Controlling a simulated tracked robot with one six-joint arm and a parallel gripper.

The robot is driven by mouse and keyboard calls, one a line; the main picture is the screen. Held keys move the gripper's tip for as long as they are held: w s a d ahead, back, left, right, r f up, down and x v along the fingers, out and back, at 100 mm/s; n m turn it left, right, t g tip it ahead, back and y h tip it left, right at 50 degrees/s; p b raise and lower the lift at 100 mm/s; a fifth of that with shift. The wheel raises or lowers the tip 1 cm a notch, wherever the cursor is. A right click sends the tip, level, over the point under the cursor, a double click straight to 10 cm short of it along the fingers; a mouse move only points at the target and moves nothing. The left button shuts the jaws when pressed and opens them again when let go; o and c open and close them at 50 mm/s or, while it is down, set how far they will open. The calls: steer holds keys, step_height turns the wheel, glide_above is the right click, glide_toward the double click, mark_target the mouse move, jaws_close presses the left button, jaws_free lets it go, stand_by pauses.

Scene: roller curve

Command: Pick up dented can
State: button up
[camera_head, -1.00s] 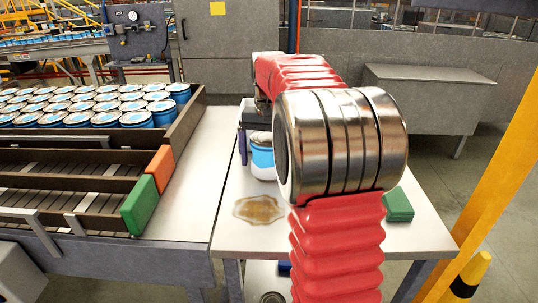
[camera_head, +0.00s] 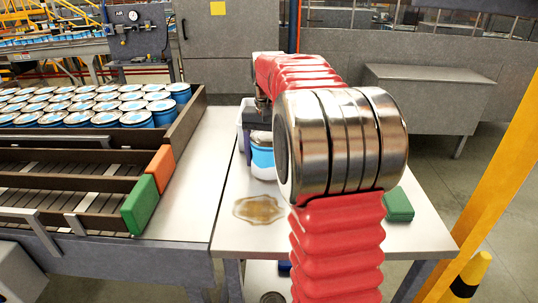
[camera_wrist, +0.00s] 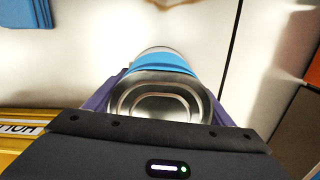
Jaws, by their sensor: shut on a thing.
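A blue-and-white can (camera_head: 262,160) with a metal lid is at the bench, partly hidden behind my arm in the head view. In the wrist view the can (camera_wrist: 160,95) shows its lid end toward the camera, with a blue band and white beyond. My gripper (camera_wrist: 158,92) has its purple fingers on both sides of the can, shut on it. In the head view only one purple finger of my gripper (camera_head: 248,148) shows, left of the can. I cannot make out a dent, or whether the can touches the bench.
The pale bench top (camera_head: 235,190) has a brown stain (camera_head: 259,209) and a green box (camera_head: 398,206). Rows of cans (camera_head: 100,105) fill a conveyor on the left. A yellow labelled thing (camera_wrist: 40,120) is at left in the wrist view.

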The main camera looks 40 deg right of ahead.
mark_target(269, 135)
step_height(269, 135, up, 10)
steer(key=shift+r, duration=0.1)
stand_by(0.6)
stand_by(0.8)
